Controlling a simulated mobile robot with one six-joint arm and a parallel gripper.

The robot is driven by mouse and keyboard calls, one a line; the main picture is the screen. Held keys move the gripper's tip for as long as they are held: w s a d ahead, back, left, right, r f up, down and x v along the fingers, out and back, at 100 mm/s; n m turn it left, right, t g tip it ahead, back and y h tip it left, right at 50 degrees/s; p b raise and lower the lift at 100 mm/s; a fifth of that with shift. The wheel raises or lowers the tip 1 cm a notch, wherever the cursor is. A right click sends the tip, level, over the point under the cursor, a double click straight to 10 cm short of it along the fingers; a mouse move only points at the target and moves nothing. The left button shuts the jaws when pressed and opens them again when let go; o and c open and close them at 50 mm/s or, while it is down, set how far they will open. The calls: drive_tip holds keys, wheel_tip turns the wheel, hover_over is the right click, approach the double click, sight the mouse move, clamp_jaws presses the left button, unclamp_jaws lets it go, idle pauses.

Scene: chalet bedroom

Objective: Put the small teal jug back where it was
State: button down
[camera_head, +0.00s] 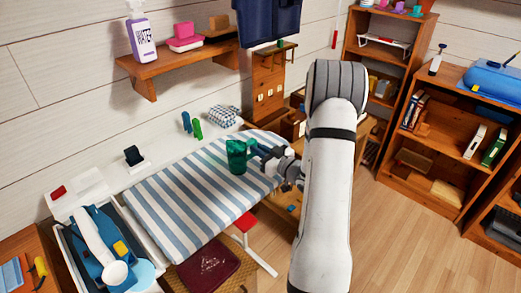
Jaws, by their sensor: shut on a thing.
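The small teal jug (236,157) is near the middle of the head view, in front of the blue and white striped cloth (180,198). My gripper (254,156) reaches in from the right and is shut on the jug's right side. The jug looks upright. I cannot tell whether its base touches the striped surface or hangs just above it. The fingertips are small and partly hidden by the jug and the wrist.
A wall shelf (165,68) holds a purple-labelled bottle (141,38) and pink boxes. Green and blue items (191,125) stand behind the cloth. A bin (75,258) sits at lower left, a bookcase (440,150) at right. Wooden floor (400,240) is clear at lower right.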

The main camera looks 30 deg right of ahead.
drive_tip(key=c, duration=1.5)
unclamp_jaws()
